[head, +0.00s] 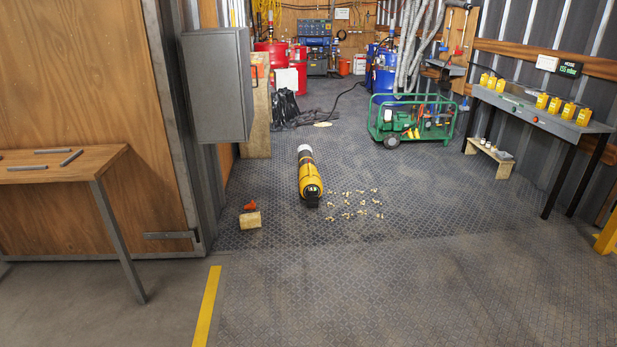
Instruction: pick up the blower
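A yellow and black tube-shaped device with a pale far end, which looks like the blower (310,177), lies on the dark patterned floor near the middle of the head view. Its dark, narrower end points towards me. Neither of my grippers is in view. Nothing is seen touching the blower.
Pale small pieces (355,205) are scattered right of the blower. A green-framed machine (412,120) stands behind. A wooden table (60,160) is left, a grey bench (540,112) right. The near floor is clear.

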